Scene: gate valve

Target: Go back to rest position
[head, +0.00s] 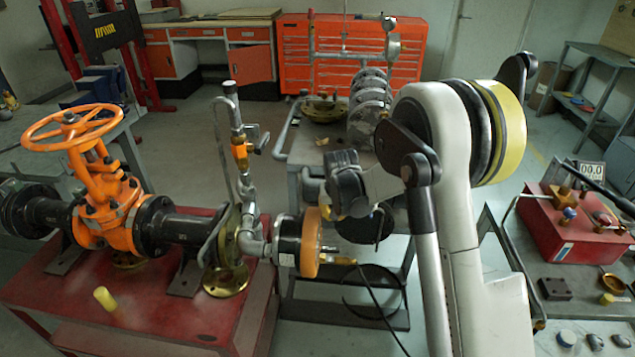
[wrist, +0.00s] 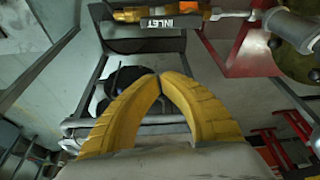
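The orange gate valve (head: 105,205) stands at the left in the head view, with its orange handwheel (head: 72,127) on top and black pipe flanges on both sides. It rests on a red table (head: 150,310). My arm reaches up and bends back down at the centre right. In the wrist view my gripper (wrist: 160,78) shows two yellow fingers whose tips meet, with nothing visible held between them. In the head view the fingers cannot be clearly made out near the wrist. The handwheel and my arm are well apart.
Pipework with a round orange-rimmed gauge (head: 310,243) stands close to my wrist. A grey cart (head: 300,150) with flanges is behind it. A red box (head: 570,225) sits on the right bench. An "INLET" label (wrist: 175,23) shows in the wrist view. Open floor lies at the back left.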

